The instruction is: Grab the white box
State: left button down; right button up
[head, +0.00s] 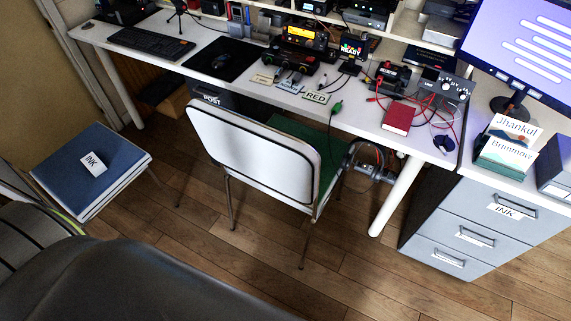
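Neither of my grippers shows in the head view.
A white-backed chair (255,140) stands in front of the long white desk (205,38), which holds radio gear. A grey drawer cabinet (470,220) stands at the right. A large dark rounded surface (170,285) fills the lower left. Wooden floor (190,230) is bare between stool and chair.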

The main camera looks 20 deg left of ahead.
aim_at(91, 162)
jog(key=u, duration=2.25)
jog(key=i+j+z, duration=0.2)
jog(key=i, duration=0.4)
jog(key=l, duration=0.1)
